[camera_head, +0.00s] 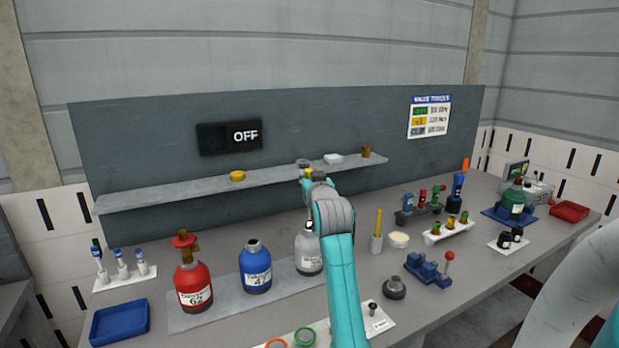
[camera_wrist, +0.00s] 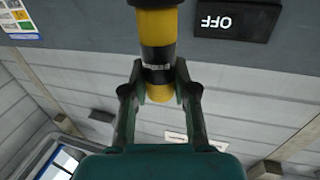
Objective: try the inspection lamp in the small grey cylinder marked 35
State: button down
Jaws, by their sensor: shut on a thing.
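My gripper (camera_wrist: 158,72) is shut on a yellow-and-black striped rod, which I take to be the inspection lamp (camera_wrist: 157,32). In the head view my gripper (camera_head: 314,176) is raised in front of the shelf, with a bit of the lamp's yellow (camera_head: 309,172) showing. A light grey cylinder (camera_head: 309,254) stands on the bench below, partly hidden by my arm. Its top is mostly covered, and I cannot read its number. The lamp is held above the cylinder's level, apart from it.
A red cylinder (camera_head: 193,284) marked 62 and a blue cylinder (camera_head: 255,266) stand to the left. The OFF display (camera_head: 229,137) hangs on the back panel above a shelf (camera_head: 270,178).

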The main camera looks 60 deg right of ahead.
jog(key=shift+f, duration=2.75)
jog(key=shift+r, duration=0.1)
dwell(0.9)
